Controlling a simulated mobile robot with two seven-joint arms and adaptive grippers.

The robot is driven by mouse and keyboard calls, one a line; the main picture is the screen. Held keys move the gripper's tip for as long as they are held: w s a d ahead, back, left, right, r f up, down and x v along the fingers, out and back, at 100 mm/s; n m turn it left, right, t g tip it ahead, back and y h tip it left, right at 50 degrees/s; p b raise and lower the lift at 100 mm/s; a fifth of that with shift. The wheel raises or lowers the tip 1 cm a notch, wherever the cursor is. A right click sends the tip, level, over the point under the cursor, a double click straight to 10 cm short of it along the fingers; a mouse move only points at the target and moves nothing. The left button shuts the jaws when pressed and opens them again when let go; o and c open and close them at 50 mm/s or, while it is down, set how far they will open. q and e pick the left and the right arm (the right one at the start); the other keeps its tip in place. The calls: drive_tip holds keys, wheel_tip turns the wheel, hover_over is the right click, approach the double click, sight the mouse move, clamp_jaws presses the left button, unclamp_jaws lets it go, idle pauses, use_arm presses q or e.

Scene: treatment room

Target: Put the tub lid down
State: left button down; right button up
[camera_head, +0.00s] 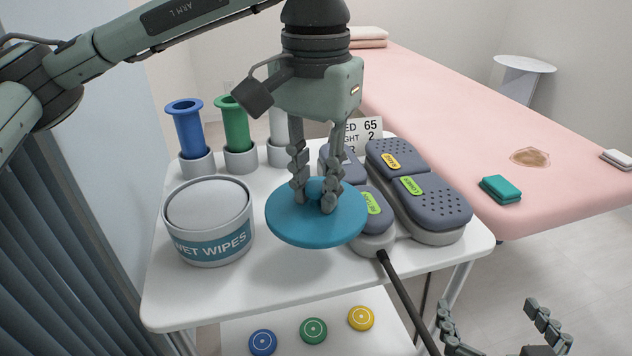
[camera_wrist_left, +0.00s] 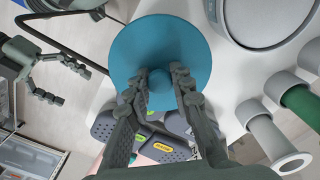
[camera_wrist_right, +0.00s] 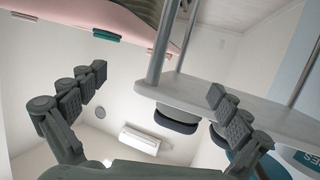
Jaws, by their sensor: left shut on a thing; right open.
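The tub lid (camera_head: 290,222) is a round blue disc with a knob in its middle. My left gripper (camera_head: 317,192) is shut on the knob and holds the lid above the white cart top, between the tub and the foot pedals. The lid (camera_wrist_left: 160,45) and my left gripper (camera_wrist_left: 160,82) also show in the left wrist view. The wet wipes tub (camera_head: 213,247) stands on the left of the cart, its round top showing pale grey. My right gripper (camera_head: 497,325) is open and empty, low at the lower right; it also shows in the right wrist view (camera_wrist_right: 158,85).
Grey foot pedals (camera_head: 437,208) with coloured labels fill the right of the cart top (camera_head: 190,298). Blue, green and white tubes (camera_head: 236,125) stand in cups behind the tub. A number card (camera_head: 365,132) stands at the back. The cart's front left is clear.

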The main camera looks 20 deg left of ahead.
sight(316, 185)
use_arm(q)
drive_tip(key=shift+f, duration=0.2)
drive_tip(key=c, duration=1.3)
unclamp_jaws()
use_arm(e)
drive_tip(key=shift+w+a+r+t+y, duration=0.15)
drive_tip(key=shift+a+r+t, duration=0.15)
drive_tip(key=shift+r, duration=0.25)
drive_tip(key=shift+w+a+r+t+y, duration=0.15)
drive_tip(key=shift+a+r+t, duration=0.1)
drive_tip(key=shift+r, duration=0.25)
drive_tip(key=shift+s, duration=0.1)
